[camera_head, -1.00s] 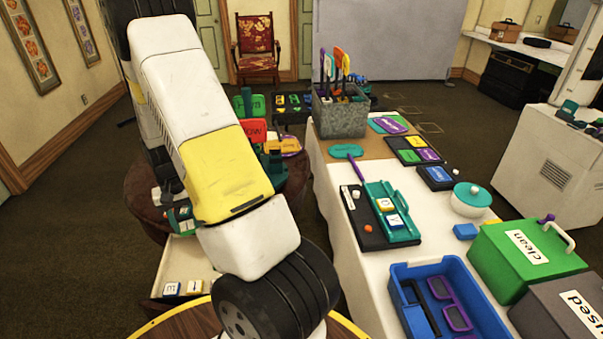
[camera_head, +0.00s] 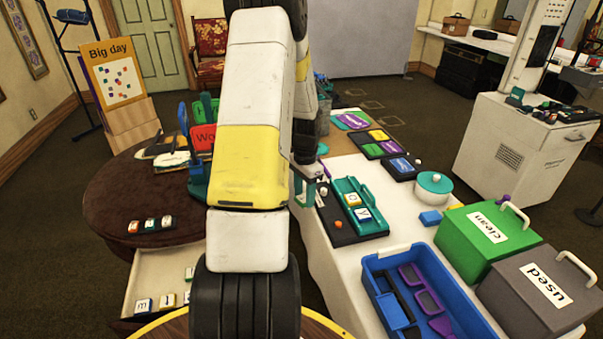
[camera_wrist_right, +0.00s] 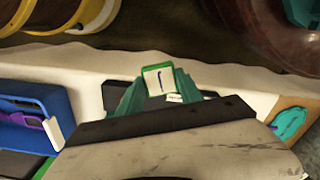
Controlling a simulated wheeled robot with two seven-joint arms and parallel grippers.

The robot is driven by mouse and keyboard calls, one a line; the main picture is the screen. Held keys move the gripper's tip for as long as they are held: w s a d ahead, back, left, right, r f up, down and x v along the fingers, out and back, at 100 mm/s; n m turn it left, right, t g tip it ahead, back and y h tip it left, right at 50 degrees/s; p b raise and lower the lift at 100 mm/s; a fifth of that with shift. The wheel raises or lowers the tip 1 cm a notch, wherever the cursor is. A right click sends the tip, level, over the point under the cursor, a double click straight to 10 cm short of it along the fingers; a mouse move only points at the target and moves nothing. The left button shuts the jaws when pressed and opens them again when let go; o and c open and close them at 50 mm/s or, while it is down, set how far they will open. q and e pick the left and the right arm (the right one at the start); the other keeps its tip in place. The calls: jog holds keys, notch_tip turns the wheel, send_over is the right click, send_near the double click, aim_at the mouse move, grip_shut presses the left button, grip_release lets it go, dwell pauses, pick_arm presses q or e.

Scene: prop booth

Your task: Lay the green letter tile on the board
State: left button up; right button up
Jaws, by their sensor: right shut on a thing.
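The green letter tile (camera_wrist_right: 158,80), with a pale face and a dark letter, is gripped between the teal fingers of my right gripper (camera_wrist_right: 156,92) in the right wrist view. In the head view my right gripper (camera_head: 315,192) hangs at the left edge of the white table, near the dark board (camera_head: 337,234); the tile is too small to make out clearly there. A teal rack (camera_head: 374,226) lies on the board with a yellow tile (camera_head: 352,200) and a blue tile (camera_head: 363,214). My left gripper is not in view.
A blue tray (camera_head: 371,272), green bin (camera_head: 470,255) and grey bin (camera_head: 525,300) stand at the front right. A teal-lidded white pot (camera_head: 433,188) stands behind them. Several tiles lie on the round brown table (camera_head: 105,205) and in the open drawer (camera_head: 150,270).

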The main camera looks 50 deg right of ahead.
jog(key=s+d+m, duration=0.1)
jog(key=s, duration=0.1)
jog(key=s+d+m, duration=0.1)
jog(key=s+d, duration=0.1)
jog(key=s, duration=0.1)
jog(key=s+d+m, duration=0.1)
jog(key=s+d, duration=0.1)
jog(key=s, duration=0.1)
jog(key=shift+d+m, duration=0.1)
jog(key=shift+m, duration=0.3)
send_over(345, 188)
jog(key=shift+w+f, duration=0.1)
jog(key=shift+f, duration=0.65)
jog(key=shift+d+f, duration=0.1)
jog(key=shift+f, duration=1.65)
jog(key=o, duration=1.3)
jog(key=shift+f, duration=0.15)
